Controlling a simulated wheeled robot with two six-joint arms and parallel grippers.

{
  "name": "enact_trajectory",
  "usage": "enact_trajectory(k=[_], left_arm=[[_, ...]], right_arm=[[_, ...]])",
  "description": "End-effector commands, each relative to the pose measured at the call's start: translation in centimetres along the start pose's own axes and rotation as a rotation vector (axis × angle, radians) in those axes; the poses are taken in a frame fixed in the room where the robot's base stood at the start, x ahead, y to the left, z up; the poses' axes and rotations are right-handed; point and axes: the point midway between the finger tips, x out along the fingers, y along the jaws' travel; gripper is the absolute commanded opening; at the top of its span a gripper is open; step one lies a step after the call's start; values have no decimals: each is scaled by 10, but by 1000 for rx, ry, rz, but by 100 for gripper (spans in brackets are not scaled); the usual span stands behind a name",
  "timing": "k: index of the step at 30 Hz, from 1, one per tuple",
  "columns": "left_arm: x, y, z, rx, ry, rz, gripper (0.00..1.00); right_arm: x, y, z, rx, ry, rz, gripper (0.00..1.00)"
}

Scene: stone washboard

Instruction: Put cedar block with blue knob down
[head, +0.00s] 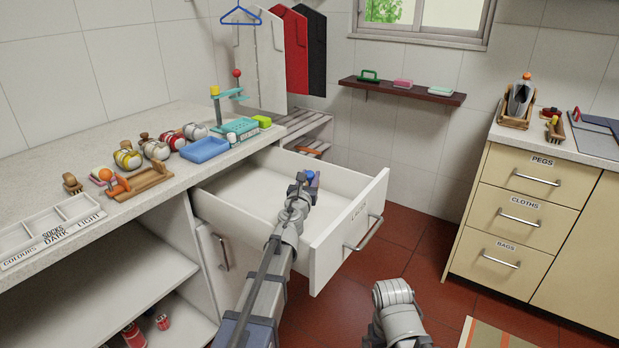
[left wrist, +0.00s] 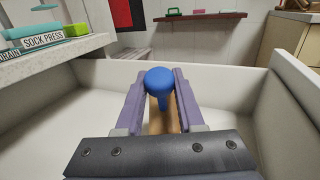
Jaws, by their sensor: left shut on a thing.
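The cedar block with the blue knob (left wrist: 160,82) is between the fingers of my left gripper (left wrist: 160,98) in the left wrist view. A strip of brown wood shows below the knob; the rest is hidden by the gripper. In the head view my left gripper (head: 306,182) is shut on it, and the blue knob (head: 309,175) just shows at the tip. The gripper is over the open white drawer (head: 245,197), inside its walls as seen from above. Whether the block touches the drawer floor cannot be told. My right gripper is not in view; only my right arm shows.
The drawer's front panel (head: 352,228) and side walls surround the gripper. The drawer floor looks bare on the left. A counter (head: 150,215) with several jars and a blue tray (head: 204,150) is at left. A cream cabinet (head: 520,215) stands at right.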

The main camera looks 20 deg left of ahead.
Motion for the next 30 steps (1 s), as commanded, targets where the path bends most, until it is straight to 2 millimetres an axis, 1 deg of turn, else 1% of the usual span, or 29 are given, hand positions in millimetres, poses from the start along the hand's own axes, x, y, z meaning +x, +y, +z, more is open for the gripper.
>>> enact_trajectory(k=[1,3,4,11,12,20,23,28,29,30], left_arm=[[-4,2,-7,1,0,2,0],[-5,2,-7,1,0,3,0],[-5,2,-7,1,0,3,39],[-7,3,-9,1,0,4,65],[-7,3,-10,2,0,4,67],[-9,4,-10,2,0,6,67],[-10,4,-6,2,0,6,67],[-10,5,8,2,0,7,67],[-19,4,3,2,0,6,67],[-27,4,2,2,0,6,67]], right_arm=[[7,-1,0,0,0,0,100],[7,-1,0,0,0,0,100],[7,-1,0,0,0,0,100],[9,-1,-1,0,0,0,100],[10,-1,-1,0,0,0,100],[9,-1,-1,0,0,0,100],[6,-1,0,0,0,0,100],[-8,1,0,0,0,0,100],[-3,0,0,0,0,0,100],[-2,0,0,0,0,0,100]])
